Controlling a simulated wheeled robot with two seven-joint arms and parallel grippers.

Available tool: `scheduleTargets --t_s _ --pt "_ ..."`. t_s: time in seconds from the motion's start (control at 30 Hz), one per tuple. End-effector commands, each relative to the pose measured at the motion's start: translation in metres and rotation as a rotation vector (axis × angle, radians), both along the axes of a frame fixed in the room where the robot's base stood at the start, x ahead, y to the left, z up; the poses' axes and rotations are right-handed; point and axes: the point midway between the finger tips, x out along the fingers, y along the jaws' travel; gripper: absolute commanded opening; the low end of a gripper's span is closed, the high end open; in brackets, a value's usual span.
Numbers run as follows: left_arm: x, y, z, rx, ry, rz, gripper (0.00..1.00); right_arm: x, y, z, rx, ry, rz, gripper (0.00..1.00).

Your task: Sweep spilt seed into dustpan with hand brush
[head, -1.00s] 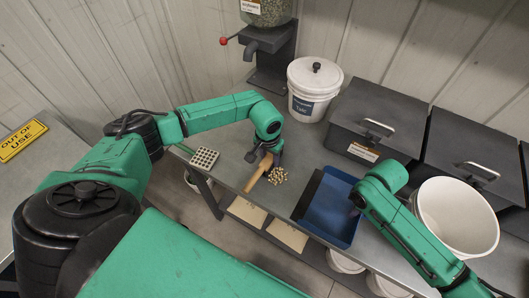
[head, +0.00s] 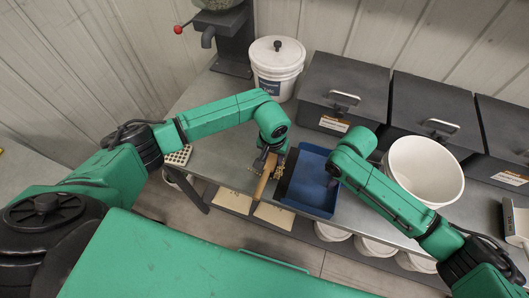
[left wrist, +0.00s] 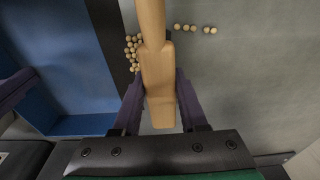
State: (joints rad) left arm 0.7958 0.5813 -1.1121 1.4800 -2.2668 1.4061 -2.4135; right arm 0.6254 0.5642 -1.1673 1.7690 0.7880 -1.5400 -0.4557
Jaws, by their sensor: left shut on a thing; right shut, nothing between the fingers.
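A hand brush with a pale wooden handle (head: 264,178) is held in my left gripper (head: 267,161), over the table. In the left wrist view the handle (left wrist: 155,75) lies between my two fingers; the bristles are hidden. Spilt seed (head: 279,172) lies in a small heap between the brush and the dustpan's dark lip. In the left wrist view several seeds (left wrist: 131,48) lie along that lip, and a few trail to the right of the handle. The blue dustpan (head: 312,187) lies flat on the table. My right gripper (head: 333,176) is shut and empty at the dustpan's right side.
A white bucket (head: 424,172) stands right of my right arm. Dark lidded bins (head: 345,92) and a white lidded tub (head: 276,68) line the back. A holed block (head: 178,155) sits at left. The grey table (head: 225,150) left of the brush is clear.

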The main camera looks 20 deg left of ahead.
Motion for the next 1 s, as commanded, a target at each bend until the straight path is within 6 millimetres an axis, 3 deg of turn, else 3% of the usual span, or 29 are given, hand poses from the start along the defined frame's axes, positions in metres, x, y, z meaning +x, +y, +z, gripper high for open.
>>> scheduleTargets --t_s 0.67,1.0 --pt "-0.012 -0.071 0.003 -0.001 -0.001 -0.001 0.0 0.0 0.0 0.0 0.0 0.0 0.0 0.0" --pt "-0.009 -0.056 0.035 0.002 -0.002 0.002 0.0 0.0 0.0 0.0 0.0 0.0 0.0 0.0"
